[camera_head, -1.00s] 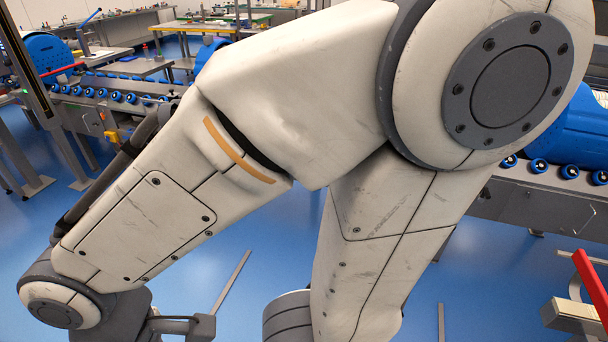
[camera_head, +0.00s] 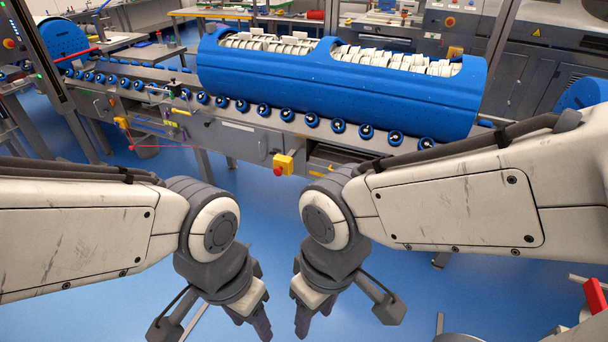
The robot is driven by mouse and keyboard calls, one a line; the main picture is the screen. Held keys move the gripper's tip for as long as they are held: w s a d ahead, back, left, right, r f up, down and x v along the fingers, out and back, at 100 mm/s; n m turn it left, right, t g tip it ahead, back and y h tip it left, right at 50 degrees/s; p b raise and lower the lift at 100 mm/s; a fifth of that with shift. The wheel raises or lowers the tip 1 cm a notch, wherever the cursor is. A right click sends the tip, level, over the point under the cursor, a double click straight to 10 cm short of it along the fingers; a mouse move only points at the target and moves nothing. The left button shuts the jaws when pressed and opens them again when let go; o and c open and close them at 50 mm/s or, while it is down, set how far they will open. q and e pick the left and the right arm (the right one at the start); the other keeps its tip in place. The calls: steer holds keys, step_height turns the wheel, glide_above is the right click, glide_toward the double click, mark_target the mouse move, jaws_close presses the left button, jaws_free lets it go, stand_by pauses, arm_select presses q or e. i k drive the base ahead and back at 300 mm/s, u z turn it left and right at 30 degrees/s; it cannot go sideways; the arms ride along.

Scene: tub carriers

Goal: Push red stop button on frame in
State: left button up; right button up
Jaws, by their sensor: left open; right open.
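A red stop button (camera_head: 278,171) sits on a small yellow box (camera_head: 287,163) on the front of the conveyor frame (camera_head: 240,140), below the rollers. My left gripper (camera_head: 256,318) points down at the bottom of the view, left of centre, and is open and empty. My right gripper (camera_head: 311,314) points down beside it, also open and empty. Both are in front of the frame and apart from the button. The fingertips lie low in the picture and are partly hidden by their own wrists.
A big blue tub carrier (camera_head: 340,95) with white tubs lies on the blue rollers (camera_head: 311,120) above the button. A control post (camera_head: 36,50) stands at the left. Other red buttons show on the back-right machine (camera_head: 450,22) and left panel (camera_head: 9,43). Blue floor lies between me and the conveyor.

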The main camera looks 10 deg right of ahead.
mark_target(277, 172)
steer(key=k, duration=0.55)
steer(key=z, duration=0.4)
steer(key=i, duration=1.5)
steer(key=u, duration=0.6)
